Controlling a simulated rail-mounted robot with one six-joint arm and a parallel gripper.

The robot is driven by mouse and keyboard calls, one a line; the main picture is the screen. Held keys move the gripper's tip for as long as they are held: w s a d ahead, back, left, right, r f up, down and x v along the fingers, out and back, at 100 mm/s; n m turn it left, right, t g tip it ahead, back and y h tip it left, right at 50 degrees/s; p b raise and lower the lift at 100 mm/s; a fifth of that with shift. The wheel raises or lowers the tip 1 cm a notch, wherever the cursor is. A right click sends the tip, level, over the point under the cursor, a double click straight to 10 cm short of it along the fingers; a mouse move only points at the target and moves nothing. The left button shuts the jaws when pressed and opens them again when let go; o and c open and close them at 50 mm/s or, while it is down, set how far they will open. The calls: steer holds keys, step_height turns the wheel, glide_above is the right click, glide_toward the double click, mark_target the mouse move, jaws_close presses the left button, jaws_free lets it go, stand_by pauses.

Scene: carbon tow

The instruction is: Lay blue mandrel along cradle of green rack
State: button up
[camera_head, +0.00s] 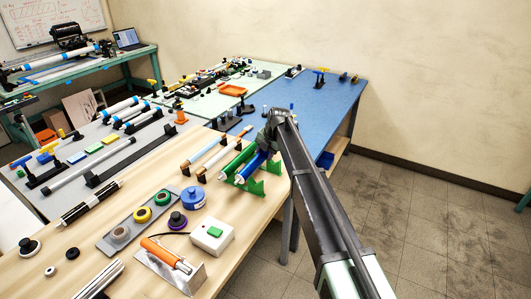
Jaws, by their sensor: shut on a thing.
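The green rack (257,187) stands near the right edge of the wooden table, with its pointed end supports showing. A green mandrel (236,158) with pale ends lies along the rack's left side. The blue mandrel (253,166) is beside it on the right, roughly parallel, with its pale near end toward the camera. My gripper (265,145) is shut on the blue mandrel near its far end. My arm hides part of the far end and the jaws. I cannot tell whether the blue mandrel touches the cradle or is just above it.
Left of the rack, pale rods (203,150) rest on small brown-and-black supports. A blue spool (193,198), a white box with a green button (211,234) and an orange-handled tool (166,252) lie nearer. The blue tabletop (310,105) behind is mostly clear.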

steer(key=shift+f+b, duration=2.8)
steer(key=shift+f, duration=0.3)
steer(key=shift+f+b, duration=0.6)
steer(key=o, duration=1.2)
steer(key=p+v, duration=1)
steer(key=shift+d+r, duration=0.2)
steer(key=shift+r, duration=0.2)
